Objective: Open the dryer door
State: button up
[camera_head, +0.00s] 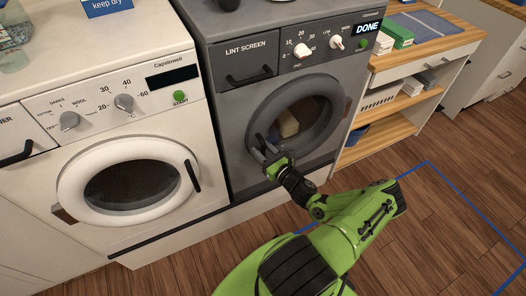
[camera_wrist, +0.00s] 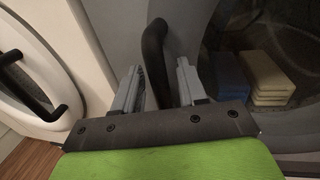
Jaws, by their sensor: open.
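The dryer (camera_head: 225,101) is the dark grey machine whose display reads DONE. Its round door (camera_head: 337,117) looks shut, with folded cloths (camera_head: 288,124) behind the glass. My gripper (camera_head: 262,150) is at the left side of this door. In the wrist view, the black curved door handle (camera_wrist: 154,50) stands between the two grey fingers of my gripper (camera_wrist: 158,78). The fingers are open, one on each side of the handle, with gaps visible. The handle's lower end is hidden behind the gripper body.
A white washer (camera_head: 120,222) with a round door and black handle (camera_head: 192,176) stands to the left; this handle also shows in the wrist view (camera_wrist: 35,88). A wooden shelf unit (camera_head: 405,120) stands right of the dryer. Wooden floor (camera_head: 450,210) with blue tape lies clear at the right.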

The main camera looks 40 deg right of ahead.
jog(key=shift+c, duration=0.4)
grip_shut()
dwell(0.9)
